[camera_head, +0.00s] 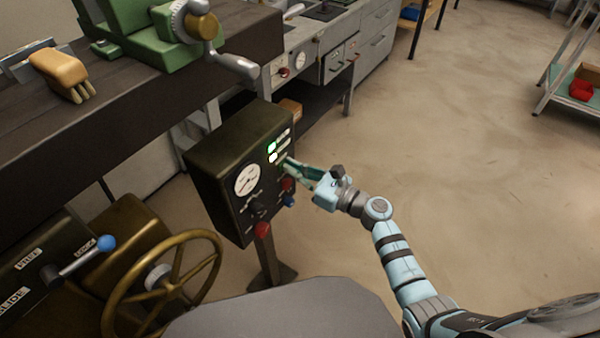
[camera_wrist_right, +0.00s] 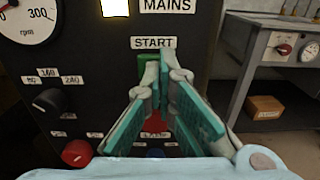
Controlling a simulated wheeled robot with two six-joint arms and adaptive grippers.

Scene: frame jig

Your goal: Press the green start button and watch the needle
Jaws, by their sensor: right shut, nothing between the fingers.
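The dark control box (camera_head: 222,158) stands on a post, its panel facing right. The green start button (camera_wrist_right: 148,62) sits under the START label (camera_wrist_right: 153,42) in the right wrist view, partly hidden by my fingertips. My right gripper (camera_head: 290,164) is shut and empty, with its tips at the panel; it also shows in the right wrist view (camera_wrist_right: 158,65). The tips overlap the button; I cannot tell whether they touch it. The round rpm dial (camera_head: 246,180) is cut off in the right wrist view (camera_wrist_right: 28,18). Its needle is too small to read. My left gripper is out of view.
A lit pale lamp (camera_wrist_right: 115,8) is beside the MAINS label. A black knob (camera_wrist_right: 50,101) and a red knob (camera_wrist_right: 77,152) are low on the panel. A brass handwheel (camera_head: 178,270) stands left of the box. Open floor (camera_head: 460,150) lies right.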

